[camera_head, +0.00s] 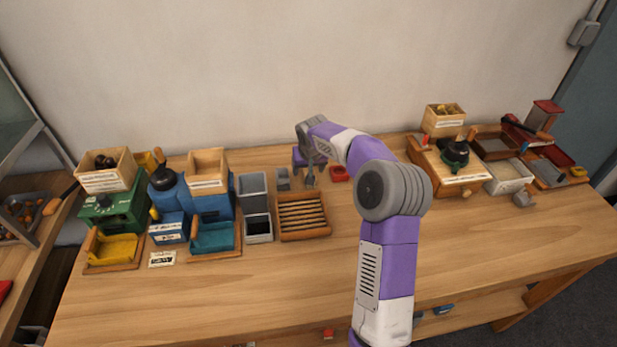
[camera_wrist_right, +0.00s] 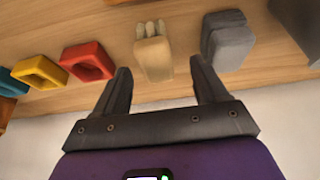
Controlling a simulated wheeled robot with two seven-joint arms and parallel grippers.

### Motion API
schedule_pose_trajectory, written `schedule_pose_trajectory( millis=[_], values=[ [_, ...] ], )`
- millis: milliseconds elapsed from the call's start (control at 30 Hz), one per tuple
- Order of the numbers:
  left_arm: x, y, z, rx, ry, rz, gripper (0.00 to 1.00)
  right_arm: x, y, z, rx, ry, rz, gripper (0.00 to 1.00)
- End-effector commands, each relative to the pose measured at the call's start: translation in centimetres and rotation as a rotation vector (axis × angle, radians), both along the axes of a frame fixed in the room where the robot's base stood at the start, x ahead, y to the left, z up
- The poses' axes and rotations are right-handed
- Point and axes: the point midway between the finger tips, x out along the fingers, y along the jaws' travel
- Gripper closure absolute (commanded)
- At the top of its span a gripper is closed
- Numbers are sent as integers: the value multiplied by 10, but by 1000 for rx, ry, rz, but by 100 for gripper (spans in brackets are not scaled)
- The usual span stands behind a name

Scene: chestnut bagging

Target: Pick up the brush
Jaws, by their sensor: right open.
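In the right wrist view a small beige block with several pale upright tips (camera_wrist_right: 153,52) stands on the wooden table. It may be the brush, but I cannot be sure. My right gripper (camera_wrist_right: 160,73) is open, with one dark finger on each side of this block in the picture. I see no contact, and the gap in depth is unclear. In the head view my right gripper (camera_head: 309,178) is low at the back of the table, near the wall, and hides the block. My left gripper is not in view.
A grey block (camera_wrist_right: 228,40) stands close beside the beige one. A red tray (camera_wrist_right: 89,62) and a yellow tray (camera_wrist_right: 40,70) are on the other side. A slatted wooden tray (camera_head: 303,232) lies in front of the gripper. The front middle of the table (camera_head: 270,290) is clear.

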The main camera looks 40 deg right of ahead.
Motion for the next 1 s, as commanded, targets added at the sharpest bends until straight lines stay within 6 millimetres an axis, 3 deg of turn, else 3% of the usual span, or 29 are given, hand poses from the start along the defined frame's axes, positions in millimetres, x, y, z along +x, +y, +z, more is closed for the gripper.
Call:
schedule_pose_trajectory(
  millis=[200, 500, 867, 1000],
  values=[
    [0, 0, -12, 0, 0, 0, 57, 8, -10, -35, 1, 3, 0, 28],
    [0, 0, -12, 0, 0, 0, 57, 11, -12, -40, 1, 0, 0, 28],
    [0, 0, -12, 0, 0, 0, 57, 11, -12, -40, 0, 1, 0, 83],
    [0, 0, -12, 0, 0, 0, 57, 11, -12, -39, 0, 0, 0, 84]
  ],
)
